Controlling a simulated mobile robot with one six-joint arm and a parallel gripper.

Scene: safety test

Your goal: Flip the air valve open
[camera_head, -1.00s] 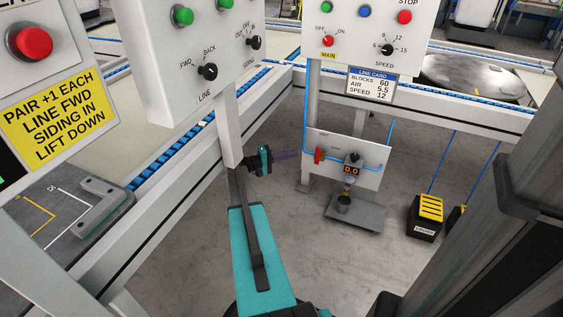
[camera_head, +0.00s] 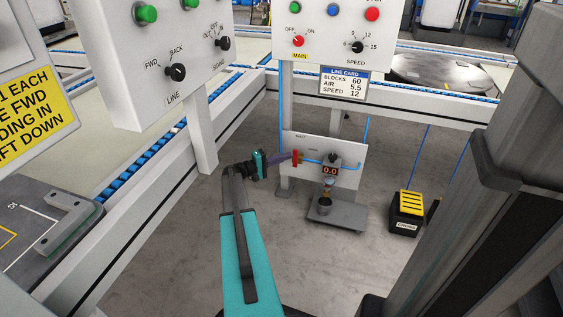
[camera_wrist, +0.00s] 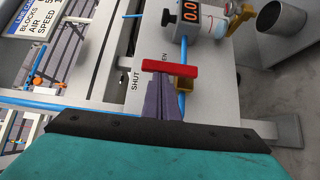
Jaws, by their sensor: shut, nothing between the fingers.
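The air valve's red handle (camera_head: 295,158) is upright on a white panel, crosswise to the blue air line. In the wrist view the red handle (camera_wrist: 170,68) lies across the blue hose, near the printed word SHUT; the other label is partly covered, with "EN" showing. My gripper (camera_head: 286,158) is shut and empty, its purple fingers pointing at the handle from the left. In the wrist view the fingertips (camera_wrist: 159,76) appear right at the handle's edge; I cannot tell whether they touch. The gauge (camera_head: 330,170) beside the valve reads 0.0.
A black knob (camera_head: 334,158) sits above the gauge, and a small dark cup stands on a grey base (camera_head: 338,215) below. A control box (camera_head: 340,35) hangs above the panel. A black and yellow box (camera_head: 407,212) stands at right on open floor.

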